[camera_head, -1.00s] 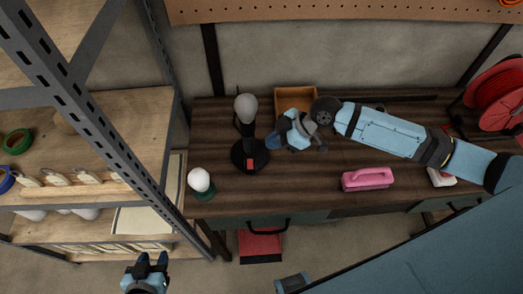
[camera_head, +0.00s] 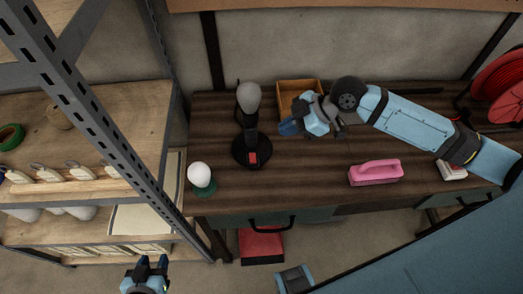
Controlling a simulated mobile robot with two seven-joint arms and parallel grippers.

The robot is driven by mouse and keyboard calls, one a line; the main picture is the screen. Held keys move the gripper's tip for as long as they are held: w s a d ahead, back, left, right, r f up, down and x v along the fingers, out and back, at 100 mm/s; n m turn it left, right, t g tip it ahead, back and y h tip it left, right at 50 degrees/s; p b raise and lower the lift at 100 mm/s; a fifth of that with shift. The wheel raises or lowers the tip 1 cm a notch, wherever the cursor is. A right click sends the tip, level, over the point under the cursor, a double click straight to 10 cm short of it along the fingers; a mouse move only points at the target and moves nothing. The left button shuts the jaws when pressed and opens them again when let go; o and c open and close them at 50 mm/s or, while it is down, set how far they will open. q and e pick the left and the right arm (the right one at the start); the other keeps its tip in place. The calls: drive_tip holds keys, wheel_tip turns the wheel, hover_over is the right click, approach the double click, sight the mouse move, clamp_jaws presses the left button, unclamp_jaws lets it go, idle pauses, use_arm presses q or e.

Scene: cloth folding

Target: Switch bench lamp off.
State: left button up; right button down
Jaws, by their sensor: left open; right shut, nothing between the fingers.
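The bench lamp (camera_head: 247,126) stands on the dark wooden bench, with a grey head, black stem and round black base. A red switch (camera_head: 253,158) shows on the front of its base. My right gripper (camera_head: 284,128) is shut and empty, to the right of the lamp stem and above the bench, apart from the lamp. My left gripper (camera_head: 151,262) is open and empty, low in the picture in front of the shelf. I cannot tell from the picture whether the lamp is lit.
A white bulb on a green base (camera_head: 200,176) stands left of the lamp. A wooden box (camera_head: 299,88) is behind my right gripper. A pink brush (camera_head: 375,172) lies to the right. A metal shelf (camera_head: 95,128) borders the bench's left side. Bench front centre is clear.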

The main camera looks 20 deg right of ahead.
drive_tip(key=p, duration=0.1)
hover_over(251, 155)
drive_tip(key=s+d, duration=0.1)
drive_tip(key=d, duration=0.1)
drive_tip(key=f, duration=0.6)
drive_tip(key=shift+s+f, duration=0.2)
drive_tip(key=shift+f, duration=0.05)
drive_tip(key=f, duration=0.3)
drive_tip(key=shift+w+f, duration=0.2)
drive_tip(key=shift+f, duration=0.05)
use_arm(q)
drive_tip(key=shift+a+r, duration=0.15)
drive_tip(key=shift+r, duration=0.15)
use_arm(e)
drive_tip(key=shift+w+f, duration=0.1)
drive_tip(key=shift+f, duration=0.35)
